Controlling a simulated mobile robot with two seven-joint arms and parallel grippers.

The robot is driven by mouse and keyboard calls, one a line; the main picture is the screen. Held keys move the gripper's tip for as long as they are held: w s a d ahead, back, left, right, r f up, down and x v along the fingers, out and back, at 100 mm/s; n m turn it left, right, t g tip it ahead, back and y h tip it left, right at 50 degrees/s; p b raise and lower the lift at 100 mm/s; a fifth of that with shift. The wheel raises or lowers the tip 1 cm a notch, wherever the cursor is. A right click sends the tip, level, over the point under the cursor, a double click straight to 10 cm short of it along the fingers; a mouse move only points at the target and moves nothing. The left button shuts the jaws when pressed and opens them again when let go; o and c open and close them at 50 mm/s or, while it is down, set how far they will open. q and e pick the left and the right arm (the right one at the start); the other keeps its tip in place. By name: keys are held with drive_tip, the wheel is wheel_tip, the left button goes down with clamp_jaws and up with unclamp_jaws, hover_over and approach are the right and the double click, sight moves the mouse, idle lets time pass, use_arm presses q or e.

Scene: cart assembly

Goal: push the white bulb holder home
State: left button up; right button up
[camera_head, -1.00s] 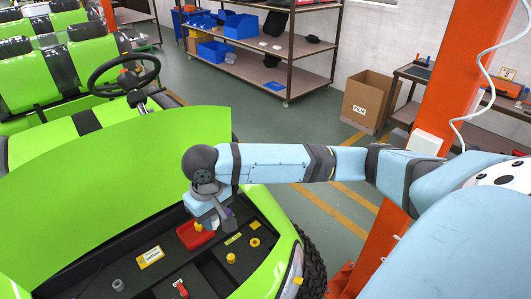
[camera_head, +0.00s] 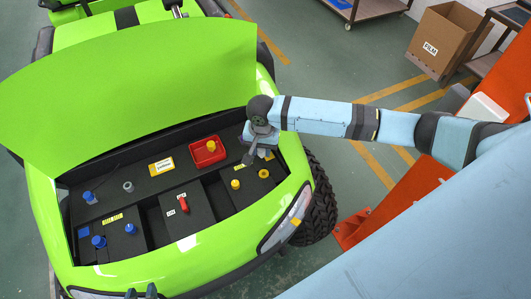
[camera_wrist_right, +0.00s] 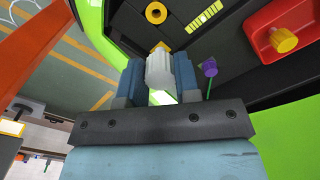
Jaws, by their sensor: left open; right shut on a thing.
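The white bulb holder (camera_wrist_right: 158,72) is between the blue fingers of my right gripper (camera_wrist_right: 159,85) in the right wrist view. The gripper is shut on it. In the head view, my right gripper (camera_head: 254,154) is at the right end of the black front compartment (camera_head: 145,205) of the green cart, beside the red box. The holder is mostly hidden there, and I cannot tell how deep it sits. My left gripper (camera_head: 141,292) shows only its dark fingertips at the bottom edge; they are apart, with nothing seen between them.
The red box (camera_head: 208,152) with a yellow cap is close to my right gripper. A purple knob (camera_wrist_right: 209,68) is beside the right fingers. The compartment also holds a red switch (camera_head: 183,203), blue knobs and yellow parts. The green hood (camera_head: 140,90) rises behind.

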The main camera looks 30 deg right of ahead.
sight(263, 156)
drive_tip(key=shift+m, duration=0.8)
wheel_tip(263, 156, down, 4)
drive_tip(key=shift+s+d+f, duration=0.1)
drive_tip(key=shift+s+d, duration=0.05)
drive_tip(key=shift+f, duration=0.25)
drive_tip(key=shift+s, duration=0.1)
wheel_tip(263, 156, down, 4)
drive_tip(key=shift+f+b, duration=0.2)
drive_tip(key=shift+b, duration=0.35)
